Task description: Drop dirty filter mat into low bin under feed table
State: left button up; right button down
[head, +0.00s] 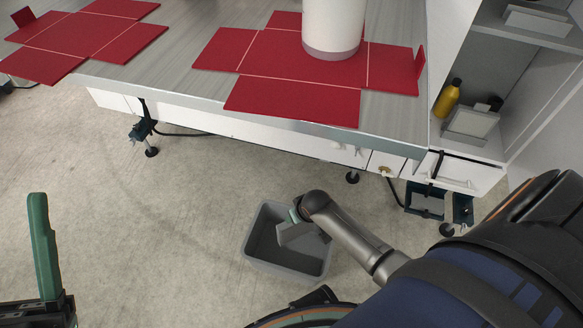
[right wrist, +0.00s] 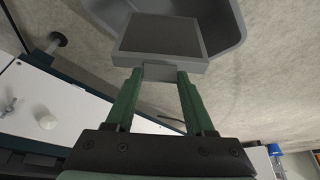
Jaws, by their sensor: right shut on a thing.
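The dirty filter mat (right wrist: 162,36) is a flat piece with a dark grey face and a light grey frame. My right gripper (right wrist: 160,76) is shut on the tab at its edge. In the head view the mat (head: 293,233) hangs over the opening of the low grey bin (head: 249,262), which stands on the floor in front of the feed table (head: 190,82). The bin's rim (right wrist: 236,20) also shows behind the mat in the right wrist view. My left gripper (head: 42,245) is at the lower left; only one green finger shows clearly.
Red box blanks (head: 290,100) lie on the table, with a white cylinder (head: 333,25) above one. Adjustable feet (head: 152,151) stand under the table. A shelf at right holds a yellow bottle (head: 447,98). The floor left of the bin is clear.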

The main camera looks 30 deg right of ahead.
jog(key=shift+f, duration=0.5)
pick_arm(q)
jog(key=shift+f, duration=0.55)
pick_arm(e)
jog(key=shift+r, duration=0.1)
jog(key=shift+c, duration=0.9)
grip_release()
pick_arm(q)
notch_tip(320, 180, up, 7)
jog(key=m+p, duration=0.1)
jog(key=p, duration=0.5)
jog(key=w+a+f+n+y+p, duration=0.1)
jog(key=w+f+n+y, duration=0.2)
jog(key=f+y, duration=0.1)
jog(key=shift+w+f+n+y, duration=0.3)
jog(key=shift+f+y, duration=0.1)
jog(key=shift+f, duration=0.05)
pick_arm(e)
jog(key=v, duration=1.2)
jog(key=shift+r, duration=0.25)
